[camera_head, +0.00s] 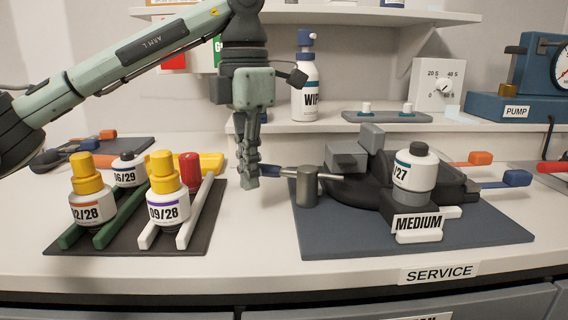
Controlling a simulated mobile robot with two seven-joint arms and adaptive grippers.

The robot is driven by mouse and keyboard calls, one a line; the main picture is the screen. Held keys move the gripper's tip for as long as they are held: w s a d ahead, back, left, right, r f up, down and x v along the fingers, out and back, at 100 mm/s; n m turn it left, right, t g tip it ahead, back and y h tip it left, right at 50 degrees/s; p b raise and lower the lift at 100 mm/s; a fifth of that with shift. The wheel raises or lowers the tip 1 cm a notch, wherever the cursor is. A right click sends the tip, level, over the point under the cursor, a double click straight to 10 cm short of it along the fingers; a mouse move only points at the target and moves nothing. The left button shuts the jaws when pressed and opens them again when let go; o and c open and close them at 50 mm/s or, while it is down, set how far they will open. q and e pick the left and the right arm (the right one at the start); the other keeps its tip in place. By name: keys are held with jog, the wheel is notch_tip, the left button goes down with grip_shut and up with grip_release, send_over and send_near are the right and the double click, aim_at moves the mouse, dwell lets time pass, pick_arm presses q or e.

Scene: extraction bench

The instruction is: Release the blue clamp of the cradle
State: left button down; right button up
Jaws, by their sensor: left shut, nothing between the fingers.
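The cradle (350,190) is a dark, low body with grey blocks on the blue-grey mat (330,238), holding a white bottle (415,168) marked "/27" behind a MEDIUM label. A blue-ended handle (515,179) sticks out at its right, below an orange-ended one (480,158). At its left, a lever (275,171) with a dark blue end runs to a grey metal post (307,187). My left gripper (250,180) is shut and empty, pointing down at this lever's left end and partly hiding it. I cannot tell whether they touch. My right gripper is not in view.
A dark tray (195,243) at left holds several bottles on green and white rails. A shelf behind carries a wipe bottle (306,90), a dial box (437,85) and a pump (520,104). The bench front by the SERVICE label (438,274) is clear.

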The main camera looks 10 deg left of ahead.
pick_arm(q)
jog(key=shift+w+a+p, duration=0.15)
jog(key=shift+w+p, duration=0.5)
jog(key=shift+w, duration=0.55)
jog(key=shift+w+r+p, duration=0.1)
jog(key=shift+w+p, duration=0.3)
jog(key=shift+w, duration=0.55)
jog(key=shift+w+d+p, duration=0.25)
jog(key=shift+w+p, duration=0.2)
jog(key=shift+p, duration=0.25)
jog(key=shift+w+d+p, duration=0.15)
jog(key=shift+w+p, duration=0.15)
jog(key=shift+w, duration=0.15)
jog(key=shift+w+d+p, duration=0.4)
jog(key=shift+w+p, duration=0.2)
jog(key=shift+w+d, duration=0.4)
jog(key=shift+w, duration=0.15)
jog(key=shift+w+d, duration=0.2)
jog(key=shift+d, duration=0.05)
